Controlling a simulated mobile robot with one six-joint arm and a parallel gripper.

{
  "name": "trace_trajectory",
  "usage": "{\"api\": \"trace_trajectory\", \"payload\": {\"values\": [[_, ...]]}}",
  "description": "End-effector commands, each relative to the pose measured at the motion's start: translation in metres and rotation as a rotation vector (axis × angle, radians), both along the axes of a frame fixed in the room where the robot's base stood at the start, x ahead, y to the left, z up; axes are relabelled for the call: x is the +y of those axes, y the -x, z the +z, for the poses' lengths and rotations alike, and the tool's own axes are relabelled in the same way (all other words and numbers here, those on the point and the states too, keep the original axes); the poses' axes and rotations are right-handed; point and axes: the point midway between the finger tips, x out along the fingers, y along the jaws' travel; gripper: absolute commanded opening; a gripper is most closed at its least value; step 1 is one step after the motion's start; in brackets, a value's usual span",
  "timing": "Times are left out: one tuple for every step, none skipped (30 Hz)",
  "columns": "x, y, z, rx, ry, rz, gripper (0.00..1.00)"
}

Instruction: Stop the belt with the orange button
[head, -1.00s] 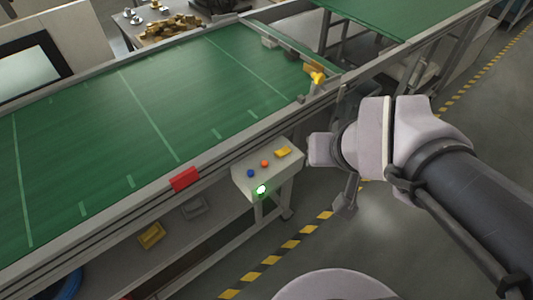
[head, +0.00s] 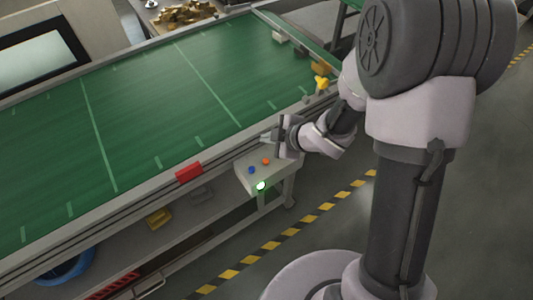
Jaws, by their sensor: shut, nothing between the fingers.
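The orange button (head: 265,161) sits on top of a pale control box (head: 262,179) fixed to the near side of the conveyor. A blue button (head: 251,170) is to its left, and a green lamp (head: 261,185) glows on the front face. The green belt (head: 150,100) runs behind the box. My gripper (head: 265,138) is shut and empty. It is above and behind the orange button in the picture, near the belt's edge rail, and looks apart from the button. The yellow piece on the box is hidden behind my gripper.
A red block (head: 189,172) sits on the near rail left of the box. A yellow fitting (head: 321,83) stands by the rail at the upper right. Yellow and grey bins (head: 159,218) are on the shelf below. Striped floor tape (head: 290,236) runs along open floor.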

Motion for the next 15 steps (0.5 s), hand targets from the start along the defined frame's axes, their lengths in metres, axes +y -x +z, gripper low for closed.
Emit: {"api": "trace_trajectory", "payload": {"values": [[0.0, 0.0, 0.0, 0.001, 0.0, -0.001, 0.0], [0.0, 0.0, 0.0, 0.001, 0.0, -0.001, 0.0], [0.0, 0.0, 0.0, 0.0, 0.0, -0.002, 0.0], [0.0, 0.0, 0.0, 0.0, 0.0, -0.002, 0.0], [0.0, 0.0, -0.001, 0.0, 0.0, -0.002, 0.0], [0.0, 0.0, -0.002, 0.0, 0.001, -0.003, 0.0], [0.0, 0.0, -0.004, 0.0, 0.001, -0.003, 0.0], [0.0, 0.0, -0.005, 0.001, 0.0, -0.004, 0.0], [0.0, 0.0, -0.008, 0.001, 0.0, -0.004, 0.0], [0.0, 0.0, -0.011, 0.001, 0.0, -0.004, 0.0], [-0.001, 0.0, -0.014, 0.001, 0.0, -0.004, 0.0], [-0.001, 0.0, -0.019, 0.001, 0.0, -0.004, 0.0], [-0.001, 0.0, -0.023, 0.001, 0.0, -0.004, 0.0], [-0.001, 0.0, -0.027, 0.002, 0.0, -0.005, 0.0], [-0.001, 0.0, -0.033, 0.002, 0.0, -0.005, 0.0]]}}
